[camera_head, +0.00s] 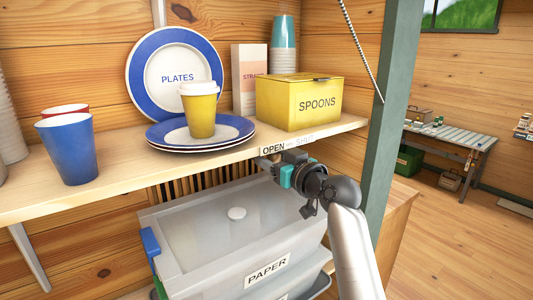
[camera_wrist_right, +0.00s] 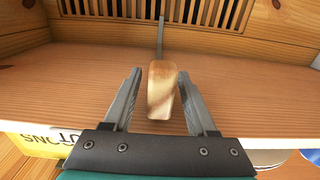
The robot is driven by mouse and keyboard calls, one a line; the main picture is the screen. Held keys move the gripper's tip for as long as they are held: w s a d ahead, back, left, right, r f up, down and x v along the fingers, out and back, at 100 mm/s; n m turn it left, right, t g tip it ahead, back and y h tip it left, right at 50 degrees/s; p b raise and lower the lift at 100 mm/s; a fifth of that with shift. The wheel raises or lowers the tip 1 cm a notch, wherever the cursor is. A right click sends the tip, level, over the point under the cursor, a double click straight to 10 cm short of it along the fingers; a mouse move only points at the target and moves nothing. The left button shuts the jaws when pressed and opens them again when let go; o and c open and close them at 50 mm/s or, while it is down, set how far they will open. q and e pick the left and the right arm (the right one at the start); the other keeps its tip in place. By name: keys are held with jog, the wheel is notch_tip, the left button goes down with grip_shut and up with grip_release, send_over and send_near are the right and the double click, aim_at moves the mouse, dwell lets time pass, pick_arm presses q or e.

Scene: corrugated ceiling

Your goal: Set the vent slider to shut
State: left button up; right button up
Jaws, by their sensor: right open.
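The vent slider's wooden handle (camera_wrist_right: 162,92) stands on a thin grey stem in the right wrist view. The slatted vent (camera_wrist_right: 150,8) is behind it; in the head view the vent (camera_head: 200,184) shows below the shelf. My right gripper (camera_head: 266,162) is at the shelf's front edge, near the OPEN label (camera_head: 273,149) and left of the SHUT label (camera_head: 304,140). In the right wrist view its open fingers (camera_wrist_right: 162,95) stand on either side of the handle, with small gaps visible. The handle is mostly hidden in the head view. My left gripper is out of view.
The shelf (camera_head: 95,197) above holds a yellow SPOONS box (camera_head: 299,105), plates (camera_head: 165,138), a yellow cup (camera_head: 201,112) and a blue cup (camera_head: 67,148). A lidded PAPER bin (camera_head: 190,235) stands below. A green post (camera_head: 387,120) rises right of my arm.

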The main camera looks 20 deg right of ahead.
grip_shut()
dwell(0.4)
dwell(1.0)
